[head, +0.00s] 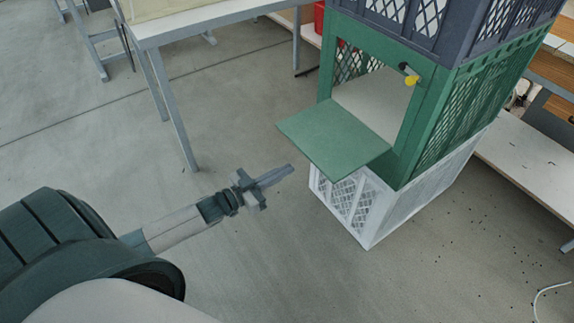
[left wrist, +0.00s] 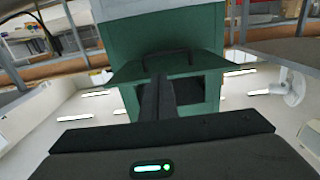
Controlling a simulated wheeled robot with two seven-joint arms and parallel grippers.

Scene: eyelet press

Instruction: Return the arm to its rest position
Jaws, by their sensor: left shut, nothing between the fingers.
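My left gripper (head: 275,176) is shut and empty in the head view, its arm reaching in from the lower left. Its fingertips are in the air, left of a stack of crates and apart from it. In the left wrist view the closed fingers (left wrist: 158,98) point at the green crate (left wrist: 150,36), which has a dark handle on its lowered flap. In the head view the green crate (head: 433,128) is the middle one, with its front flap (head: 333,137) folded out level and its opening uncovered. My right gripper is not in view.
A white crate (head: 372,208) stands under the green one, and a dark blue crate (head: 478,25) sits on top. A white table (head: 190,22) stands behind at left. The floor (head: 290,260) in front is clear.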

